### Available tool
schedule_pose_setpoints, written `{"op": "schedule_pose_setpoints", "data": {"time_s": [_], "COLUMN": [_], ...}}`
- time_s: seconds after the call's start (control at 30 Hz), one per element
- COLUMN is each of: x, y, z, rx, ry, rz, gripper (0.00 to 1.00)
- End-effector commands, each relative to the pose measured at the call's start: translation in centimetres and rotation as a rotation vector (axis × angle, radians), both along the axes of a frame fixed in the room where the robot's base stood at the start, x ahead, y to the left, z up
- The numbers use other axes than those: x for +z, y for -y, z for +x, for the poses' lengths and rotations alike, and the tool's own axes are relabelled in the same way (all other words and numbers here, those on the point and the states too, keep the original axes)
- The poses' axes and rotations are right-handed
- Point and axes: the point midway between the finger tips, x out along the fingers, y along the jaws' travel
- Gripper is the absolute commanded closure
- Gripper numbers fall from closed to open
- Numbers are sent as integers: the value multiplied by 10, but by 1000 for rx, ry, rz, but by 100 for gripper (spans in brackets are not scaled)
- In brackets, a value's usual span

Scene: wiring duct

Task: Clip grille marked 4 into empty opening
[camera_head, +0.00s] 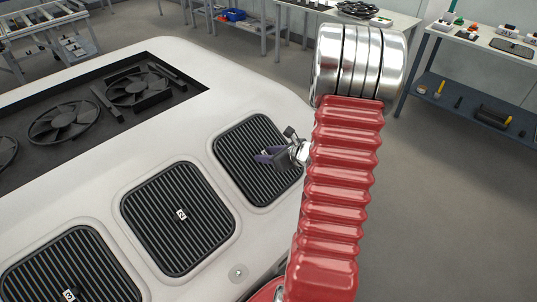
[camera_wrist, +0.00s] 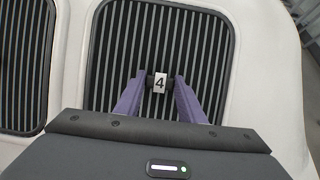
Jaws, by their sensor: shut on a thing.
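The black slatted grille marked 4 (camera_wrist: 205,45) fills most of the wrist view, with its white "4" tag at its middle. It lies within the rounded opening at the right end of the white housing in the head view, where the grille (camera_head: 238,145) also shows. My gripper (camera_wrist: 160,82) has its two purple fingers closed on the small dark grip at the tag. In the head view my gripper (camera_head: 270,157) is over the grille's middle, partly hidden by my red arm. I cannot tell whether the grille's edges are fully flush.
A middle grille (camera_head: 178,217) and a front-left grille (camera_head: 72,268) sit in the white housing (camera_head: 150,130). A dark recess with black fans (camera_head: 138,88) lies behind.

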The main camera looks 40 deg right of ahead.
Motion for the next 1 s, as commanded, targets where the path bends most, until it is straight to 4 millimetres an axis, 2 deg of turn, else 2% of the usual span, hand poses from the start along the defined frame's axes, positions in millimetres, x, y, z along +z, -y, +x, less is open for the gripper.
{"op": "schedule_pose_setpoints", "data": {"time_s": [0.6,0.63,0.9,1.0], "x": [-9,-9,-9,-9], "y": [-1,-1,-1,-1], "z": [7,6,6,6], "rx": [1,1,1,1], "ry": [1,1,0,0], "rz": [1,1,1,1], "gripper": [97,62,43,43]}}
